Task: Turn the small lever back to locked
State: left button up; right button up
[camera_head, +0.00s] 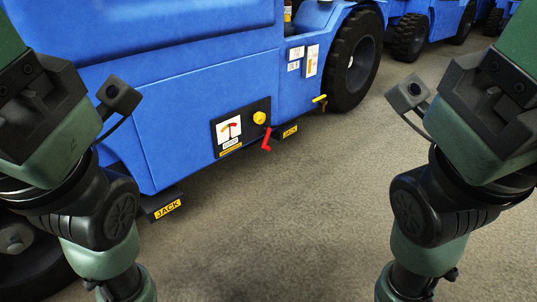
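A blue vehicle (200,85) fills the left and middle. Low on its side is a black panel with a dial gauge (229,130), a label under it and a yellow knob (259,118). A red lever (266,140) hangs at the panel's right edge, its lower end bent right. A small yellow lever (320,99) sticks out farther right, near the wheel. I cannot tell which is the task's small lever, nor read a locked mark. Both my arms run down past the bottom edge, apart from the levers; neither gripper shows.
Two black blocks marked JACK stick out low, one at the left (164,208) and one beside the red lever (289,131). A black wheel (353,60) stands right of the yellow lever. Bare floor (290,225) lies in front. More blue vehicles (425,15) stand behind.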

aim_at(266, 129)
jog(key=i+j+u, duration=0.1)
jog(key=i+u, duration=0.25)
jog(key=i, duration=0.25)
jog(key=i+l+u, duration=0.1)
jog(key=i+u, duration=0.3)
jog(key=i, duration=0.25)
